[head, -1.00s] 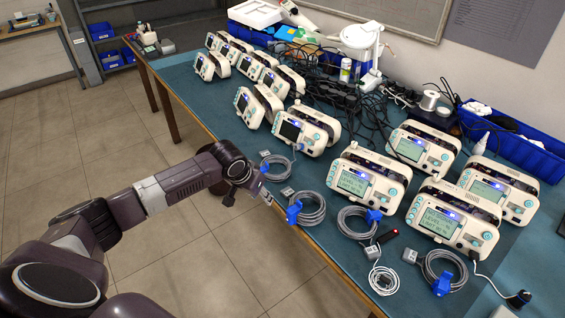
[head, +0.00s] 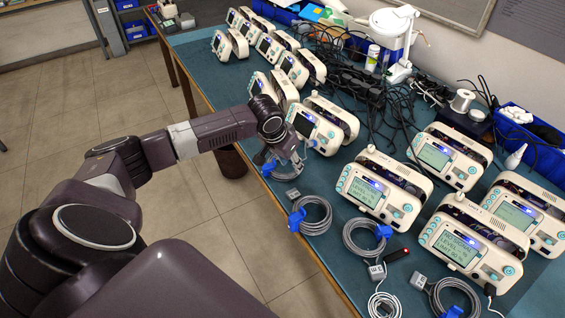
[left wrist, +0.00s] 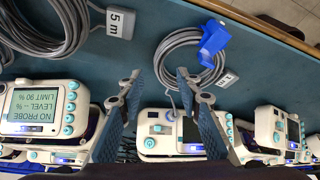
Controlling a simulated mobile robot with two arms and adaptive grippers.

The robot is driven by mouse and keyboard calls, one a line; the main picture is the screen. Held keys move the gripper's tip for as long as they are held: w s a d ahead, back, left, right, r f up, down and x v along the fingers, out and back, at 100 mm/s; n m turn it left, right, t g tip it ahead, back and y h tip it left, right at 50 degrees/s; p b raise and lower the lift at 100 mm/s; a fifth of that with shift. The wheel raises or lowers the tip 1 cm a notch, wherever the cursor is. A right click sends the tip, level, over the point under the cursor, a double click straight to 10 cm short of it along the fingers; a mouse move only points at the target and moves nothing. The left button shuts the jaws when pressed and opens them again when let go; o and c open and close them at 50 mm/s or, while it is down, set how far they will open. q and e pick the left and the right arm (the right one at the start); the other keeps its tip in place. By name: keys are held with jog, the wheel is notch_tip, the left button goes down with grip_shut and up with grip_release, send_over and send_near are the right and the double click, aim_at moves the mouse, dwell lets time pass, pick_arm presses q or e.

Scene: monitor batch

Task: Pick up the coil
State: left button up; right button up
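Several grey cable coils with blue clips lie in a row along the table's near edge. The far-left coil (head: 272,160) is partly hidden by my left gripper (head: 291,161), which is low over it. In the left wrist view, my left gripper (left wrist: 157,77) is open and empty, its two fingers apart. One coil (left wrist: 167,62) with a blue clip (left wrist: 213,40) lies just beyond the fingertips. Another coil (left wrist: 45,45) with a "5 m" tag (left wrist: 120,23) lies to the left. In the head view, other coils (head: 313,213) (head: 366,237) (head: 455,297) lie nearer. My right gripper is not in view.
Several white monitors (head: 380,190) stand on the blue table (head: 345,283) close behind the coils, one right beside my left gripper. Black cables, a magnifier lamp (head: 392,35) and a blue bin (head: 540,150) are farther back. Floor is open at left.

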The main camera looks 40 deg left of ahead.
aim_at(293, 170)
pick_arm(q)
jog(key=x, duration=0.4)
jog(key=shift+s, duration=0.2)
jog(key=shift+w+f, duration=0.15)
jog(key=shift+f, duration=0.25)
jog(key=shift+a, duration=0.1)
grip_shut()
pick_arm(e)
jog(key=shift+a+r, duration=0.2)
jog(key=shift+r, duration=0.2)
